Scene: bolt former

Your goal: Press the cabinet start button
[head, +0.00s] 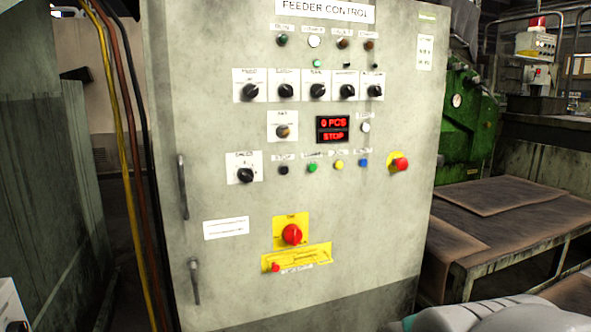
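The grey cabinet (215,130) labelled FEEDER CONTROL fills the middle of the head view. A row of small push buttons crosses its front: a black button (283,169), a green button (312,168), a yellow button (339,164) and a blue button (363,162). The label above the black one seems to read STOP; the others are too small to read surely. A red display (333,129) above them reads 0 PCS and STOP. My gripper is not in view; a pale rounded part, perhaps of my arm, shows at the bottom right.
A red emergency knob (399,164) on yellow sits right of the buttons. A red rotary switch (291,234) is below, and black selector knobs (317,91) are above. Cables (127,130) run down the left side. A low metal table (500,225) and green machine (466,125) stand right.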

